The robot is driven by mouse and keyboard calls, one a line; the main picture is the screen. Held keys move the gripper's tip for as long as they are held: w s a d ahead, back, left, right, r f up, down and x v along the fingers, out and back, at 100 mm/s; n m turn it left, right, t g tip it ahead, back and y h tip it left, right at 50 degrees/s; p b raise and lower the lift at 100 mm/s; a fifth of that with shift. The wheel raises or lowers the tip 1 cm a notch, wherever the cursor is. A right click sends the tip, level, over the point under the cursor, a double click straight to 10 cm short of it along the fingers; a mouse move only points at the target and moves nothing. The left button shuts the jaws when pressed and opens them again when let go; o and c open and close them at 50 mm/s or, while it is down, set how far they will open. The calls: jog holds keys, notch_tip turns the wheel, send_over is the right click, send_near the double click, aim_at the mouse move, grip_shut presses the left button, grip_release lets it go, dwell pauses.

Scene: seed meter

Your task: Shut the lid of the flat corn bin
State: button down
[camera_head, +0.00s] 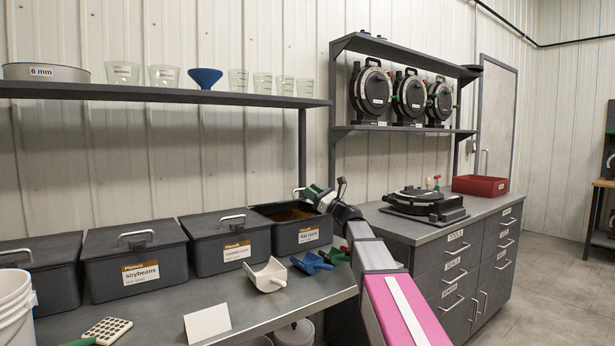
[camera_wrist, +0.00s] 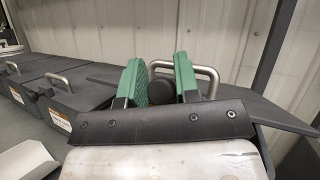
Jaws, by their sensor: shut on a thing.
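The flat corn bin (camera_head: 295,238) is the rightmost dark bin on the bench in the head view. Its top is open and brown kernels (camera_head: 283,213) show inside. In the wrist view its lid (camera_wrist: 275,108) is a dark slanted panel with a metal handle (camera_wrist: 213,74). In the head view the lid cannot be made out clearly. My gripper (camera_head: 313,193) is over the bin's back right. In the wrist view my gripper's green fingers (camera_wrist: 160,78) are shut on the lid's handle, with a round black piece between them. The exact contact is partly hidden.
Closed bins stand to the left, including soybeans (camera_head: 135,262) and a middle bin (camera_head: 228,245). A white scoop (camera_head: 267,277) and blue scoop (camera_head: 311,263) lie in front. A shelf (camera_head: 200,96) with cups hangs above. A black seed meter (camera_head: 425,202) sits right.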

jog(key=f, duration=0.4)
jog(key=shift+s+d, duration=0.25)
jog(key=shift+s, duration=0.05)
jog(key=shift+f, duration=0.8)
jog(key=shift+w, duration=0.1)
jog(key=c, duration=0.9)
grip_release()
jog(key=s+d+f, duration=0.1)
jog(key=s+d, duration=0.6)
jog(key=d, duration=0.5)
jog(key=shift+s+d+f, duration=0.15)
jog(key=shift+s+d, duration=0.1)
jog(key=shift+d, duration=0.05)
